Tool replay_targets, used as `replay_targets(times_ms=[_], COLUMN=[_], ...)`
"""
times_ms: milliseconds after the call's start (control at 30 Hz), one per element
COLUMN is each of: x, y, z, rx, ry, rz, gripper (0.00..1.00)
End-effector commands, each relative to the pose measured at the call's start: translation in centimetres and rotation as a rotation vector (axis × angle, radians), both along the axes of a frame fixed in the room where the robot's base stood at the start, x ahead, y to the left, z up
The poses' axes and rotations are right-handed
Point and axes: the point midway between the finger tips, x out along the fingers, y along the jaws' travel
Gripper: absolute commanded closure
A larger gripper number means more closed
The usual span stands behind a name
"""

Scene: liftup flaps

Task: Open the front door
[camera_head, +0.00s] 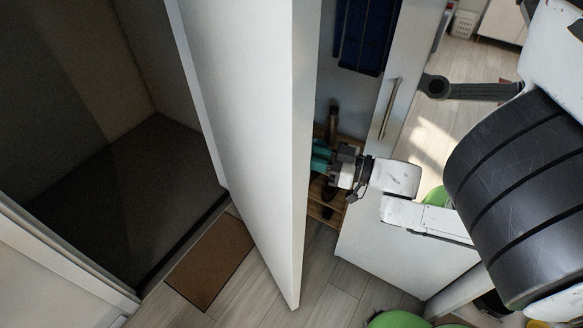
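The white front door (245,110) stands open, its edge turned toward me in the middle of the view. The dark doorway (120,180) shows to its left. My gripper (321,156) is just right of the door's near edge, with its teal fingers pointing left at the door. The fingertips are partly hidden by the door edge, so I cannot tell whether they touch it or how far apart they are. No door handle shows on the visible face.
A brown mat (212,262) lies at the threshold. A white cabinet door (400,215) with a metal handle (390,108) stands open behind my gripper. Dark blue clothing (366,35) hangs inside. A green round object (398,320) is at the bottom edge.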

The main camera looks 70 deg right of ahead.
Motion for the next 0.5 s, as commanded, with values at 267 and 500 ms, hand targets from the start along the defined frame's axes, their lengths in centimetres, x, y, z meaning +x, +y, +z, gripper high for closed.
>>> replay_targets(times_ms=[267,500], x=[-0.8,-0.8], y=[-2.1,-2.3], z=[0.1,0.1], rx=[0.001,0.002], ry=[0.0,-0.001], rz=[-0.008,-0.009], gripper=[1.0,1.0])
